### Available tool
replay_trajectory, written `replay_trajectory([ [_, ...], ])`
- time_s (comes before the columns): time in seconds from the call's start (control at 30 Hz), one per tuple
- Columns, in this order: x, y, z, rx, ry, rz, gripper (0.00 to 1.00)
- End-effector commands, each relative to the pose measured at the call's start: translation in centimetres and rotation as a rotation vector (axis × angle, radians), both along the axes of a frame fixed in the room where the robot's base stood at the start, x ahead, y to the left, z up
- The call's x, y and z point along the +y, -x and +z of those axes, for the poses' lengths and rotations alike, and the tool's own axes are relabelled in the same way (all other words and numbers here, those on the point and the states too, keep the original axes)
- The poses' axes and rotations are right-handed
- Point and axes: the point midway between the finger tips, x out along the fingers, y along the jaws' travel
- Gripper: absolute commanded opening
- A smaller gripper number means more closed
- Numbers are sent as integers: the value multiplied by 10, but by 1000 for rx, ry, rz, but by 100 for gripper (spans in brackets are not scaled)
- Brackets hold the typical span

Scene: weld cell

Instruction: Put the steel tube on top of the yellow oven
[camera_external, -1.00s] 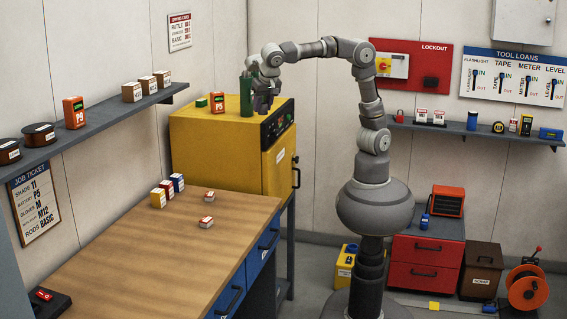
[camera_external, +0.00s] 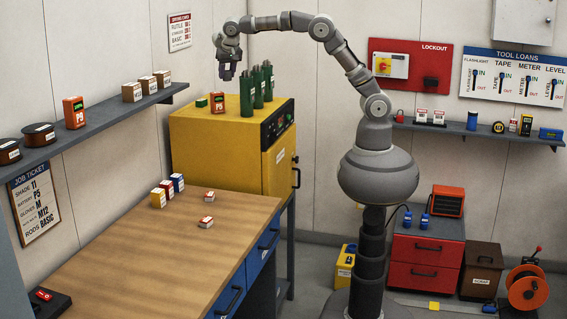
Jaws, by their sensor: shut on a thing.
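The yellow oven (camera_external: 215,150) stands against the back-left wall, its door and dark control panel facing right. Several green tubes (camera_external: 247,98) stand upright on its top. My gripper (camera_external: 227,74) is raised above the oven's back left part, pointing down, apart from the tubes. It is shut on a small dark thing, mostly hidden by the fingers; I cannot tell if this is the steel tube. I cannot make out a plainly steel-coloured tube anywhere else.
A wall shelf (camera_external: 100,118) is at left. The wooden bench (camera_external: 150,250) holds small boxes (camera_external: 168,190).

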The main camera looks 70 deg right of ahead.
Motion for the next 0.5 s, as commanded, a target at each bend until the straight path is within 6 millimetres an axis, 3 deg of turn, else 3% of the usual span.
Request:
replay_trajectory([
  [0.03,-33,-16,12,4,-1,-14,5],
  [0.2,-124,-51,4,-2,-7,-21,5],
  [0.3,-162,-59,-2,-7,-8,-25,5],
  [0.5,-210,-66,-9,-15,-10,-33,5],
])
